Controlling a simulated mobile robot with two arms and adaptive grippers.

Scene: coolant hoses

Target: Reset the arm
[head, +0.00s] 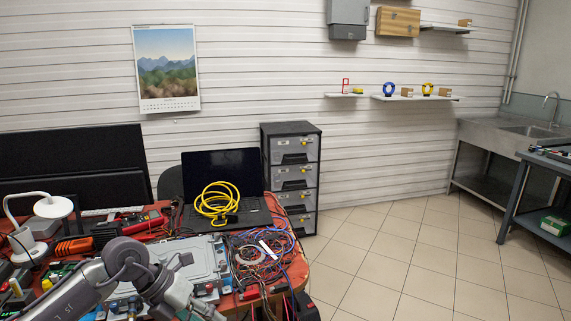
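My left arm (80,290) comes in from the lower left over the cluttered orange-red table (345,230). It bends at a grey joint (126,258), and its wrist part (178,293) points down to the right and leaves the picture at the bottom edge. My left gripper is below the frame, so its fingers are hidden. My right arm and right gripper are not in view. A flat grey metal case (200,256) lies on the table behind the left wrist.
A tangle of cables (262,256) lies right of the case. A yellow cable coil (217,201) rests on an open laptop (242,175). A white lamp (53,207) and tools crowd the left. A drawer cabinet (291,176) stands behind. Tiled floor (420,258) at right is clear.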

